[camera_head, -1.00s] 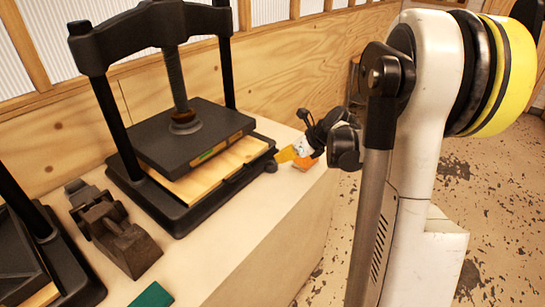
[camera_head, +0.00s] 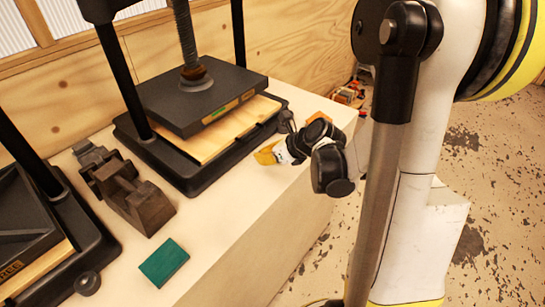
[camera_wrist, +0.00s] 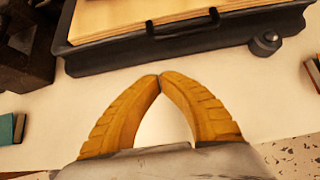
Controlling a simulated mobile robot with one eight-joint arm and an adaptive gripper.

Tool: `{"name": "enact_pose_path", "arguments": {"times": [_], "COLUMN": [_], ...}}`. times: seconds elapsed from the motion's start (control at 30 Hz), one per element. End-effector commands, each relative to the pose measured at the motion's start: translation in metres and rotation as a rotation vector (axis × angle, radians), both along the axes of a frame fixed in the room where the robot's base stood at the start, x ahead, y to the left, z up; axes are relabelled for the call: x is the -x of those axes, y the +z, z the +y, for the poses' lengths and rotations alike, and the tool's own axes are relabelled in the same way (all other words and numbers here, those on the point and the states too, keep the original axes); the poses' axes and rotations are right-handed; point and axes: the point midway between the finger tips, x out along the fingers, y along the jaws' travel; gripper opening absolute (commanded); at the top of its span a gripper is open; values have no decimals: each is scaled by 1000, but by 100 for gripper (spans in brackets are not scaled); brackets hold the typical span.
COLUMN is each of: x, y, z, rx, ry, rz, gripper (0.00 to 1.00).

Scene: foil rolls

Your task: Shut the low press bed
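The press in the middle of the head view has a black bed (camera_head: 205,178) carrying a pale wooden board (camera_head: 243,130), under a black platen (camera_head: 200,100). In the wrist view the bed's black front (camera_wrist: 110,48) spans the top, with a dark bar handle (camera_wrist: 184,24) on it. My gripper (camera_head: 264,154) is by the press's front right side, over the bench. In the wrist view its yellow fingers (camera_wrist: 160,77) meet at the tips with nothing between them, pointing at the front below the handle. They appear apart from it.
A second press (camera_head: 60,255) stands at the left. A dark brown tool (camera_head: 135,195) and a green book (camera_head: 163,262) lie on the bench (camera_head: 225,225). A round dark knob (camera_wrist: 266,43) sits right of the bed front. Bare bench lies before the press.

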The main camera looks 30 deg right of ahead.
Motion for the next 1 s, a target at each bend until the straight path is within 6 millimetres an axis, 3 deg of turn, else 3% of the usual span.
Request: {"name": "enact_pose_path", "arguments": {"times": [0.23,0.73,1.0], "x": [-31,-39,-67], "y": [5,7,7], "z": [11,13,23], "rx": [0,0,1], "ry": [1,0,1], "rz": [0,0,0], "gripper": [0,0,0]}}
